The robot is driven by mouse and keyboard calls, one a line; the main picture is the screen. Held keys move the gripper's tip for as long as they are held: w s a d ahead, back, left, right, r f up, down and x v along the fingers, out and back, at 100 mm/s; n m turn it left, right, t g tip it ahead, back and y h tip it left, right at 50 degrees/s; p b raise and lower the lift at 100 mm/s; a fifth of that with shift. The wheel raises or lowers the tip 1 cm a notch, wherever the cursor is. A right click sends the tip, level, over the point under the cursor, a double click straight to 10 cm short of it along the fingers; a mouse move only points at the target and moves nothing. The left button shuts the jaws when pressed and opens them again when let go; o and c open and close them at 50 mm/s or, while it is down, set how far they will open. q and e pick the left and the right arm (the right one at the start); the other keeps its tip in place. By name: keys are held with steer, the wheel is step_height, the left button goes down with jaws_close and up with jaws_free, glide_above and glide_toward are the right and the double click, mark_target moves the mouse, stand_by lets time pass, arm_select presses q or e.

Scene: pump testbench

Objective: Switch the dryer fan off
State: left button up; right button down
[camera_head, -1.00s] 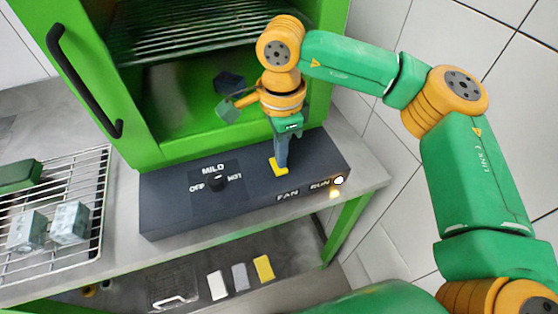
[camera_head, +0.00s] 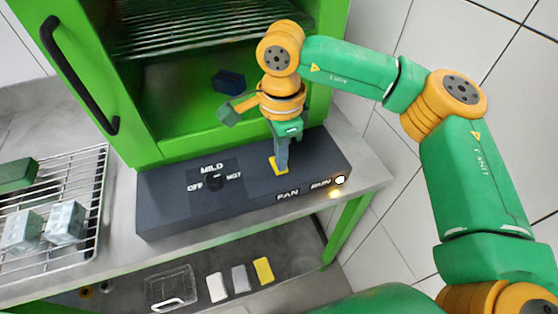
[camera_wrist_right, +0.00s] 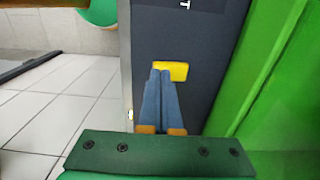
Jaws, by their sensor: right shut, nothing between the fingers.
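The dark control panel (camera_head: 240,208) lies in front of the green dryer. Its yellow fan switch (camera_head: 272,166) sits above the FAN label (camera_head: 287,194); it also shows in the right wrist view (camera_wrist_right: 173,70). My right gripper (camera_head: 282,165) points down at the switch, shut and empty. In the right wrist view its fingertips (camera_wrist_right: 160,73) overlap the switch's lower edge; I cannot tell whether they touch it. The RUN lamp (camera_head: 340,180) glows at the panel's right end. My left gripper is not in view.
The mode knob (camera_head: 216,182) is left on the panel, between OFF, MILD and HOT. The dryer (camera_head: 175,151) stands open behind, with a dark block (camera_head: 229,81) inside. A wire rack (camera_head: 88,190) with blocks is at left. Colored pieces (camera_head: 239,278) lie on the lower shelf.

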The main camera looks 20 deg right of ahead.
steer(key=shift+f, duration=0.25)
steer(key=shift+r, duration=0.1)
step_height(320, 180, up, 7)
steer(key=p, duration=0.5)
stand_by(0.4)
